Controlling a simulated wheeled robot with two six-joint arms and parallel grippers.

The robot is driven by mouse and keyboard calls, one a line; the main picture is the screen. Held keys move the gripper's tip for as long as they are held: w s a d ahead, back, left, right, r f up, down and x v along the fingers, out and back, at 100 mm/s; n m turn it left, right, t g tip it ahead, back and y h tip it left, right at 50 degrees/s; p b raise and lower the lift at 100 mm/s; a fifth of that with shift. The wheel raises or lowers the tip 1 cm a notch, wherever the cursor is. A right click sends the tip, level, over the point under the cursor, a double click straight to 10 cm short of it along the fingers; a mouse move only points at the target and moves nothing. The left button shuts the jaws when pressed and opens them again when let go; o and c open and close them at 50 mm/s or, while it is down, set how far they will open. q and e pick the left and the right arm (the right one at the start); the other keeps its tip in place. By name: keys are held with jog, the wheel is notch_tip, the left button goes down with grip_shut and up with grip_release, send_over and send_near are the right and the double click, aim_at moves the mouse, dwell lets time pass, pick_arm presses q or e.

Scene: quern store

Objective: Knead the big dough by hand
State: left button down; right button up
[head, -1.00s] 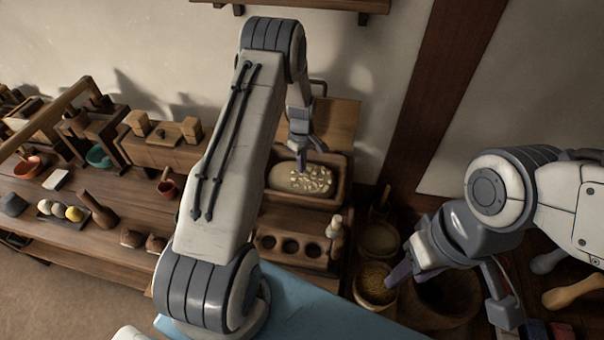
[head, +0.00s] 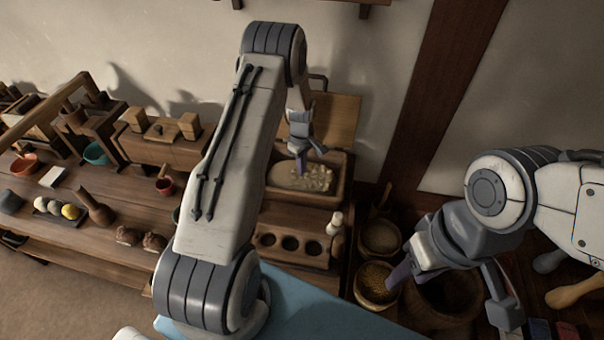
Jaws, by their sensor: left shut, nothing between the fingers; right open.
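The big dough (head: 312,179) is a pale mass with lumpy bits on top. It lies in a wooden trough (head: 342,180) at the back of the bench, in the head view. My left gripper (head: 300,170) is shut and empty, pointing down, with its fingertips at the dough's surface; I cannot tell how deep they press. My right gripper (head: 440,285) is open and empty, apart from the dough, over the baskets at the lower right.
A wooden block with round holes (head: 290,262) stands before the trough. Baskets, one with grain (head: 374,280), stand right of it. Bowls, a tray of balls (head: 62,215) and wooden tools crowd the bench at left.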

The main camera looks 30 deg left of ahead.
pick_arm(q)
jog(key=shift+r+p, duration=1.15)
jog(key=shift+r, duration=0.25)
notch_tip(320, 180, up, 6)
jog(key=p, duration=0.4)
dwell(0.5)
jog(key=w+d+m, duration=0.1)
jog(key=d+m, duration=0.2)
jog(key=m, duration=0.9)
jog(key=w+d+m, duration=0.1)
jog(key=d+m, duration=0.2)
jog(key=m, duration=0.9)
jog(key=shift+s+d+f+b, duration=0.1)
jog(key=shift+f+b, duration=1.2)
jog(key=shift+f, duration=0.3)
jog(key=shift+s+f+b, duration=0.1)
jog(key=shift+f+b, duration=1.15)
jog(key=shift+f, duration=0.3)
jog(key=shift+f, duration=0.1)
